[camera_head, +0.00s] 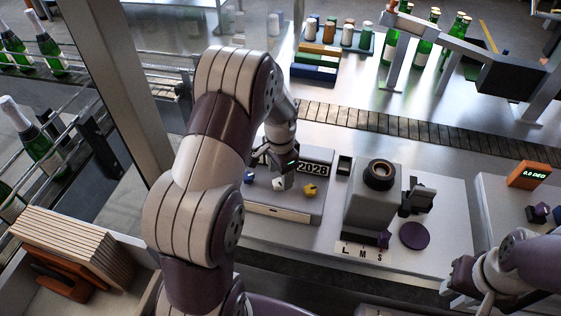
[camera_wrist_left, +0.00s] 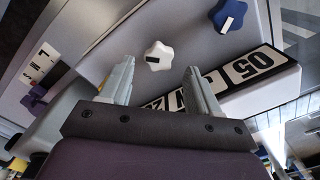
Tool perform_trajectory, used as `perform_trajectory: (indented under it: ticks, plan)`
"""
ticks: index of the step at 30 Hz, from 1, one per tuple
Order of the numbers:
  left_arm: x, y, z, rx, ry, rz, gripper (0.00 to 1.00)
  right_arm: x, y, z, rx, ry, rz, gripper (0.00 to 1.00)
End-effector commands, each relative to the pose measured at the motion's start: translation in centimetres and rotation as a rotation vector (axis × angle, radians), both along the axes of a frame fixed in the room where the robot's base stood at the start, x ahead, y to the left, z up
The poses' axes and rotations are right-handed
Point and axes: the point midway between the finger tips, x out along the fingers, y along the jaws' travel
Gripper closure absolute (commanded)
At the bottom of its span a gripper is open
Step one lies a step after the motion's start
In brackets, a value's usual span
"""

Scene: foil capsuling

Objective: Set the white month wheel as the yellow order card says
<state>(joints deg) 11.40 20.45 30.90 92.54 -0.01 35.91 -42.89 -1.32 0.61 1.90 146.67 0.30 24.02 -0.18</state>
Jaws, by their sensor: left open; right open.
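The white star-shaped month wheel knob (camera_wrist_left: 158,55) sits on the front of the grey date unit (camera_head: 318,211). It also shows in the head view (camera_head: 279,184), below my left gripper (camera_head: 284,171). In the left wrist view my left gripper (camera_wrist_left: 160,82) is open, its fingertips apart on either side of the white knob and not closed on it. The blue knob (camera_wrist_left: 228,17) and yellow knob (camera_head: 309,189) flank it. The display reads 05 (camera_wrist_left: 255,65) and 2028 (camera_head: 313,167); the month plate between is partly hidden. My right gripper (camera_head: 472,278) is open and empty. I cannot make out the yellow order card.
A grey machine (camera_head: 373,195) with a dark ring stands right of the date unit, beside a purple disc (camera_head: 414,235). A conveyor (camera_head: 420,130) runs behind. An orange display (camera_head: 529,175) stands at right. Wooden slats (camera_head: 70,245) and bottles are at left.

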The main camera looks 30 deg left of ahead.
Motion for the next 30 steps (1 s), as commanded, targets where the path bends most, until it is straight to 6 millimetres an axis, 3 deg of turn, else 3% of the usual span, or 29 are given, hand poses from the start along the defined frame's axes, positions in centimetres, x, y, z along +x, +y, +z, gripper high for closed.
perform_trajectory:
  ticks: [9, 12, 30]
  plan:
    - [0.1, 0.0, 8.0, 0.002, -0.007, 0.0, 0.38, 0.0, 0.0, -2.7, 0.0, 0.0, 0.0, 0.59]
    - [0.1, 0.0, 10.0, 0.001, -0.004, 0.0, 0.38, 0.0, 0.0, -1.7, 0.0, 0.0, 0.0, 0.59]
    - [0.0, 0.0, 10.7, 0.001, -0.002, 0.005, 0.38, 0.0, 0.0, -1.7, 0.0, 0.0, 0.0, 0.59]
